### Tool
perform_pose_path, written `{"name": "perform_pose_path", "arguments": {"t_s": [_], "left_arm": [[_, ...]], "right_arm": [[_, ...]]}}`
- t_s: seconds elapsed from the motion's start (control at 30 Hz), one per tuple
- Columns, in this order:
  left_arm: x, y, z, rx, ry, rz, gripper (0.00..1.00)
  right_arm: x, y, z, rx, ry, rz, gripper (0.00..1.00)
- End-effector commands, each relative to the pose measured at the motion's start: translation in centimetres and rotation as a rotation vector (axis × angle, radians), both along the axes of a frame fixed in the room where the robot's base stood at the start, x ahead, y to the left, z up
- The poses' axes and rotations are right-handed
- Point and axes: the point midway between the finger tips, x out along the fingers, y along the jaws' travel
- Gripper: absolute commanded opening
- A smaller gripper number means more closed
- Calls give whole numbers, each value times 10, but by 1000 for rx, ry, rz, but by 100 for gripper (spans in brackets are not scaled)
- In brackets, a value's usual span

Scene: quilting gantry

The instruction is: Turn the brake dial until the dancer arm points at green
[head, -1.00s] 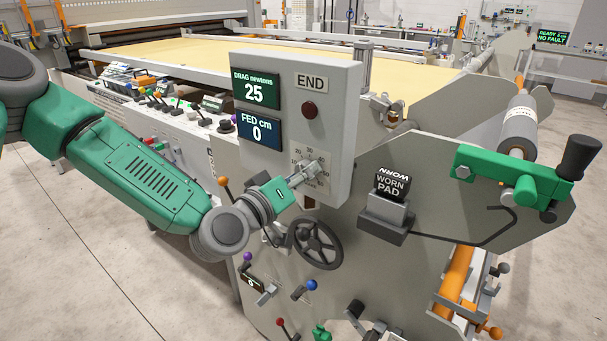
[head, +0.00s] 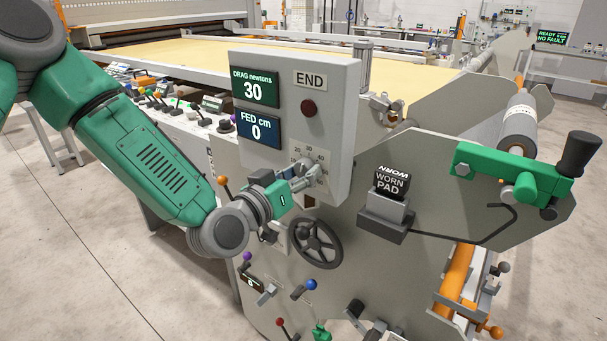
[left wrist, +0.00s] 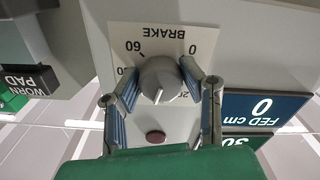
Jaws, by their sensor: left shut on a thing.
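The brake dial (left wrist: 161,80) is a grey round knob on a pale scale plate marked BRAKE (left wrist: 165,30), upside down in the left wrist view. My left gripper (left wrist: 158,88) is shut on the dial, with one finger on each side of it. In the head view the left gripper (head: 306,178) reaches the lower part of the grey control box (head: 335,130) and hides part of the dial. The green DRAG display (head: 255,88) reads 30 newtons. I cannot make out the dancer arm or its green mark. My right gripper is not in view.
The blue FED display (head: 257,127) reads 0. A red-brown END button (head: 308,108) is above the dial. A dark handwheel (head: 315,244) sits just below my gripper. The WORN PAD block (head: 391,184) and a green bracket (head: 505,175) are to the right.

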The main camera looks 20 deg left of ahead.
Motion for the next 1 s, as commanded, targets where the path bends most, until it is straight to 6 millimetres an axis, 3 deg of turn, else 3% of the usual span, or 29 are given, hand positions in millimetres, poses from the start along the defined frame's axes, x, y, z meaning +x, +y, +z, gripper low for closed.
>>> {"name": "perform_pose_path", "arguments": {"t_s": [0.33,0.87,0.9,0.93,1.0], "left_arm": [[0,1,-3,141,-43,1,7],[-1,1,-3,162,-50,0,7],[-1,1,-3,162,-50,0,49],[-1,1,-3,162,-50,0,56],[-1,1,-3,161,-51,-1,56]], "right_arm": [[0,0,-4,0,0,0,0],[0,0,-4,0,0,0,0],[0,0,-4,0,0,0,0],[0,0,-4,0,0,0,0],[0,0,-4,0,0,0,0]]}}
